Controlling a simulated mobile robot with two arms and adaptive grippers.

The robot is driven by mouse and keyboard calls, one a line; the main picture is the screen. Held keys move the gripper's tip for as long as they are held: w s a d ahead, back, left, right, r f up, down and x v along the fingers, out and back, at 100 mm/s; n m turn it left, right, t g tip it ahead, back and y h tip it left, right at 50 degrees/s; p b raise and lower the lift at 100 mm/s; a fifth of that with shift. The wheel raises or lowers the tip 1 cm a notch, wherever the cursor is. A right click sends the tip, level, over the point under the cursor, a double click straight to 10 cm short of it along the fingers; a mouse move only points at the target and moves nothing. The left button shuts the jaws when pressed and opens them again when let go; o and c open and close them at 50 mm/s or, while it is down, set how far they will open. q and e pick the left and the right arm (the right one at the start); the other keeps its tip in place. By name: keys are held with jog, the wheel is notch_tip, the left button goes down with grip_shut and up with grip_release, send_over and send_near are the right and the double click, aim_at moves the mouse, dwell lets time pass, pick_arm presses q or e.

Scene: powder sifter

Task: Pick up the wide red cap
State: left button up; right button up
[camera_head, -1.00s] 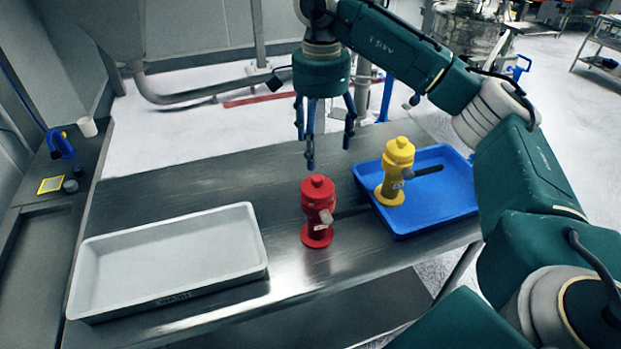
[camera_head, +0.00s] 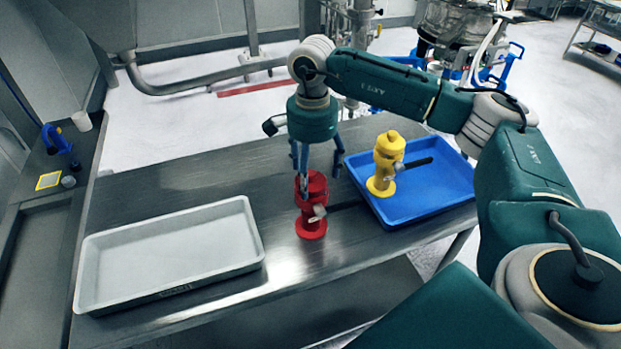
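A red hydrant-shaped object (camera_head: 311,222) with a wide cap stands upright on the steel table between the two trays. A grey knob and a dark handle stick out from its side. My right gripper (camera_head: 308,180) points down at the top of the red object, with its fingers spread around or just in front of the top. One finger overlaps the red top, partly hiding it. I cannot tell whether the fingers touch it. My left gripper is not in view.
A blue tray (camera_head: 438,205) at the right holds a yellow hydrant-shaped object (camera_head: 388,160). A grey-white empty tray (camera_head: 165,255) lies at the left. The steel table (camera_head: 190,180) is clear behind the grey tray. A side counter (camera_head: 45,215) holds small items.

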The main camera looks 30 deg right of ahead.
jog(key=c, duration=0.7)
jog(key=shift+r, duration=0.1)
jog(key=shift+c, duration=0.2)
